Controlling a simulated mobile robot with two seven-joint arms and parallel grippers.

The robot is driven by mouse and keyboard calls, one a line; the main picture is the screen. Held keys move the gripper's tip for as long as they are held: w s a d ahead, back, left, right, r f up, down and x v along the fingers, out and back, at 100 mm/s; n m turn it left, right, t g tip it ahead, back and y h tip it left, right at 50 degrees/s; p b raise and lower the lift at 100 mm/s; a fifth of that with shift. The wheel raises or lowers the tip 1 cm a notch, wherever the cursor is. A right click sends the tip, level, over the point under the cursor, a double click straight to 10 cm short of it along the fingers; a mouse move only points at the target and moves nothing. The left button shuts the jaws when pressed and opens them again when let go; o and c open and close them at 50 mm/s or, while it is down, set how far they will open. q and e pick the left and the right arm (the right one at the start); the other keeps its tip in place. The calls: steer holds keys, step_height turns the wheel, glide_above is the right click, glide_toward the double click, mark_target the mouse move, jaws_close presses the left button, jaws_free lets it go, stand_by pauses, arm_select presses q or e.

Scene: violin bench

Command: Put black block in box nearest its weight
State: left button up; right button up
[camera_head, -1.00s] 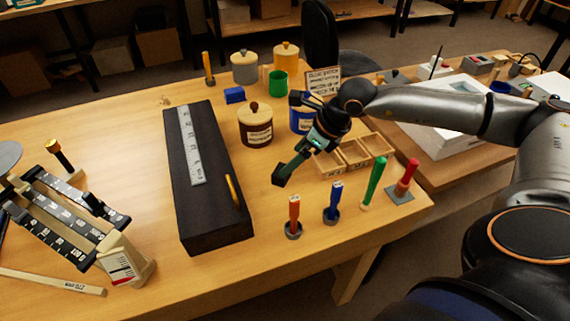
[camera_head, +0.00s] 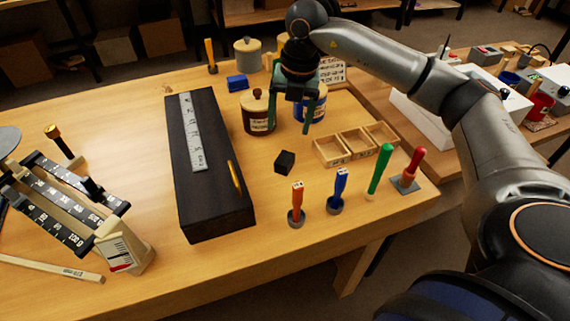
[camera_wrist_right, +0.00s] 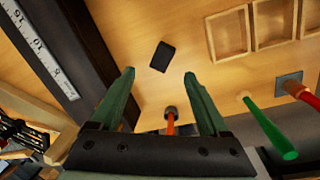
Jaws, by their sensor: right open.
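The black block (camera_head: 285,162) sits on the bench, left of the wooden boxes and right of the long black case. It also shows in the right wrist view (camera_wrist_right: 162,56). Three small open wooden boxes stand in a row: the left one (camera_head: 331,160), the middle one (camera_head: 358,154) and the right one (camera_head: 385,143). They look empty, and their labels are too small to read. My right gripper (camera_head: 292,130) is open and empty above the bench, in front of the jars. In the right wrist view its fingers (camera_wrist_right: 160,75) are apart, with the block beyond them. My left gripper is not seen.
The long black case (camera_head: 215,205) carries a ruler (camera_head: 191,130). A balance scale (camera_head: 75,215) stands at the left. A brown jar (camera_head: 258,115) and blue jar (camera_head: 311,112) stand behind. Orange (camera_head: 297,200), blue (camera_head: 340,185), green (camera_head: 380,168) and red (camera_head: 413,163) handled tools stand in front.

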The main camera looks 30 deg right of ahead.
mark_target(284, 158)
steer(key=f+m, duration=0.1)
steer(key=f, duration=0.2)
steer(key=f+m, duration=0.1)
steer(key=f, duration=0.3)
steer(key=a+f+m+g+b, duration=0.1)
steer(key=f, duration=0.3)
steer(key=shift+w+f+m+h, duration=0.1)
steer(key=shift+w+m+h, duration=0.05)
steer(key=shift+m+h, duration=0.25)
jaws_close()
stand_by(0.4)
